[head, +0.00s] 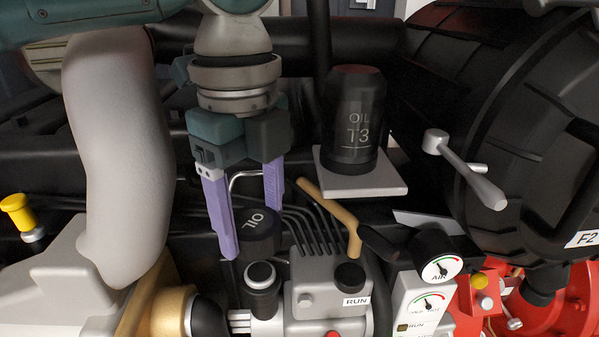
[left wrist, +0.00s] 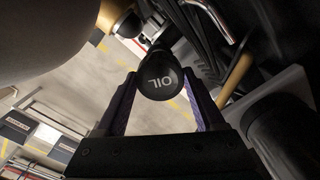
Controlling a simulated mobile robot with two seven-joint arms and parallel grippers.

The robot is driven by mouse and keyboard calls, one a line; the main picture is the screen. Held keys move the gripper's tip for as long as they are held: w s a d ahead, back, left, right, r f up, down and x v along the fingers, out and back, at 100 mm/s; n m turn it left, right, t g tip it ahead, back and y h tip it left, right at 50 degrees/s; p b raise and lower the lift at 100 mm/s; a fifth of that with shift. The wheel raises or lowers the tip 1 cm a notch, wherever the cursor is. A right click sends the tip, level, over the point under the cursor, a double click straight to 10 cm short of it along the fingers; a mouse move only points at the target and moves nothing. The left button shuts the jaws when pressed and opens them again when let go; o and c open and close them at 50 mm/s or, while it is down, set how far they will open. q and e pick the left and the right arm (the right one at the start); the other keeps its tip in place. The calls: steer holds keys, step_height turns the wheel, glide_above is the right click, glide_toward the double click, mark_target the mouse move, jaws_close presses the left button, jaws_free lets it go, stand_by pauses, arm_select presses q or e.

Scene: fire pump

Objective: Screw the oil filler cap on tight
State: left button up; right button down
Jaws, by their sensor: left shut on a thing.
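The oil filler cap (head: 259,222) is black and round with OIL on its top. It sits low in front of the ribbed grey engine block. My left gripper (head: 252,215) comes down from above with its purple fingers on either side of the cap, shut on it. In the left wrist view the cap (left wrist: 160,80) lies between the two fingertips (left wrist: 162,88), its lettered face toward the camera. The neck under the cap is hidden, so I cannot tell how far it is screwed down. My right gripper is not in view.
A tan lever (head: 333,215), gauges (head: 440,268) and a RUN-labelled box (head: 330,290) are close on the right. A black-capped fitting (head: 261,277) stands just in front.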

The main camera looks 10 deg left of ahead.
arm_select(q)
steer(key=shift+s+f+b, duration=0.1)
steer(key=shift+f+b, duration=0.5)
steer(key=shift+f, duration=0.05)
steer(key=f+b, duration=0.2)
steer(key=shift+b, duration=0.35)
steer(key=shift+f, duration=0.75)
steer(key=shift+f+p, duration=0.4)
steer(key=shift+p, duration=0.6)
stand_by(2.0)
steer(key=o, duration=0.8)
jaws_close()
